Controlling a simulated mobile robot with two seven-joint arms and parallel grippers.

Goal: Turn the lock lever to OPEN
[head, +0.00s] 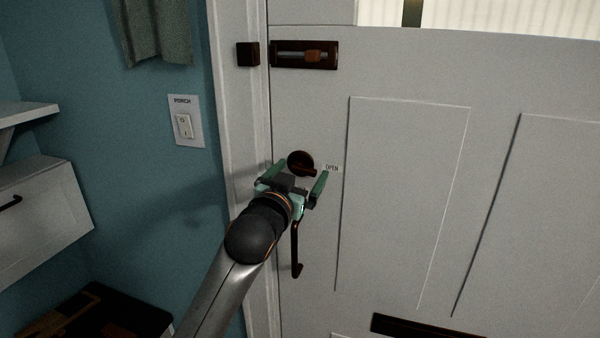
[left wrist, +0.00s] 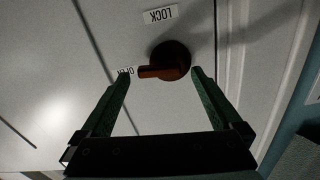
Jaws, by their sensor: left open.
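The lock lever (head: 306,170) is a dark reddish-brown bar on a round dark plate (head: 299,159) on the white door. The lever lies about level and points right at the OPEN label (head: 332,168). In the left wrist view, which is upside down, the lever (left wrist: 157,72) points left at the partly covered OPEN label, and a LOCK label (left wrist: 160,14) shows above. My left gripper (head: 300,174) is open, its green fingers on either side of the lever and plate. I see no clear grip on the lever; whether a finger touches it I cannot tell. My right gripper is out of view.
A dark door handle (head: 297,250) hangs below the lock, close to my left gripper. A slide bolt (head: 305,55) is higher on the door. A porch light switch (head: 184,122) is on the blue wall. A mail slot (head: 425,328) is low right.

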